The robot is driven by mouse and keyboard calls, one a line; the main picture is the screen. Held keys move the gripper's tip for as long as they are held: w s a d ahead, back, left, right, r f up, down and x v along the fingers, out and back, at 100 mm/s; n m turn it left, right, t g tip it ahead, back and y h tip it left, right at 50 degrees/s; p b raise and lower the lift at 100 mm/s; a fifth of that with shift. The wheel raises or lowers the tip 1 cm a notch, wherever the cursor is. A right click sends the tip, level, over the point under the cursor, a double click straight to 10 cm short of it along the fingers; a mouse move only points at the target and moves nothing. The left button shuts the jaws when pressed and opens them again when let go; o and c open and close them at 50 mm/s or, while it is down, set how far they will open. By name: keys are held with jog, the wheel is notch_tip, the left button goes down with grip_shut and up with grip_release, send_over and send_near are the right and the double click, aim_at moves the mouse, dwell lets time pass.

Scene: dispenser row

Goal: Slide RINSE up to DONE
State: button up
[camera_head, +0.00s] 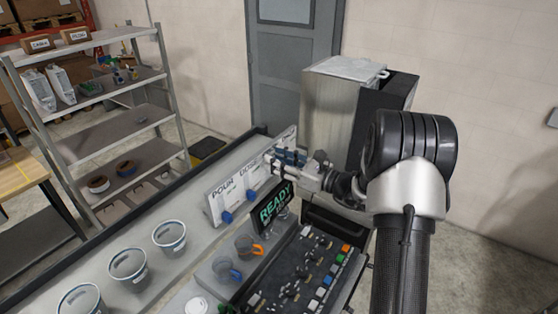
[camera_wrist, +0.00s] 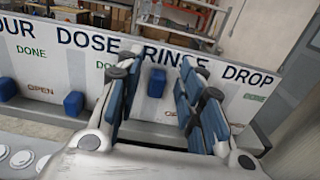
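The blue RINSE knob (camera_wrist: 157,82) sits just under the word RINSE, about level with the green DONE marks of the other columns. Its own DONE mark is not visible. My gripper (camera_wrist: 160,100) is open, with one blue-padded finger on each side of the knob and gaps showing. In the head view my gripper (camera_head: 285,163) is at the panel's far end and hides the RINSE part.
The blue POUR knob (camera_wrist: 8,88) and DOSE knob (camera_wrist: 74,103) sit low. The DROP knob is hidden. A READY display (camera_head: 275,204) stands in front of the panel, beside a black control board (camera_head: 290,275). Several cups (camera_head: 170,237) line the counter. A metal cabinet (camera_head: 330,105) stands behind.

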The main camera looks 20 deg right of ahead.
jog(key=v, duration=1.2)
jog(key=shift+f, duration=0.1)
